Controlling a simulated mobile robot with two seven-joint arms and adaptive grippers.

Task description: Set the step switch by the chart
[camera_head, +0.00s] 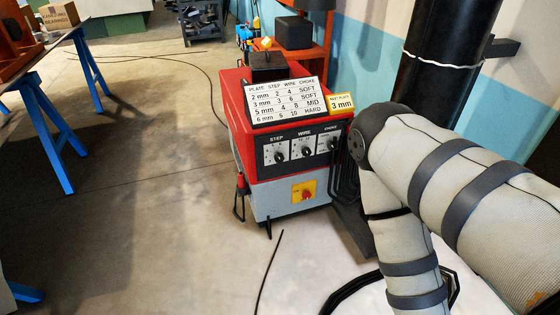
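A red and grey welding machine (243,160) stands on the floor at the centre. A white chart (284,101) on its sloped top has columns for plate, step, wire and choke. Its 3 mm row seems to read 3, 6, SOFT. A yellow card (341,103) at the chart's right reads 3 mm. The step switch (279,156) is the left of three black knobs on the front. Its pointer setting is too small to read. My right arm comes in from the right and bends near the machine's right side. Neither gripper shows.
The wire knob (306,151) and choke knob (332,144) sit right of the step switch. A red rotary switch on a yellow plate (304,191) is below. Cables (268,270) lie on the floor. A blue-legged table (45,130) is left; floor between is mostly clear.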

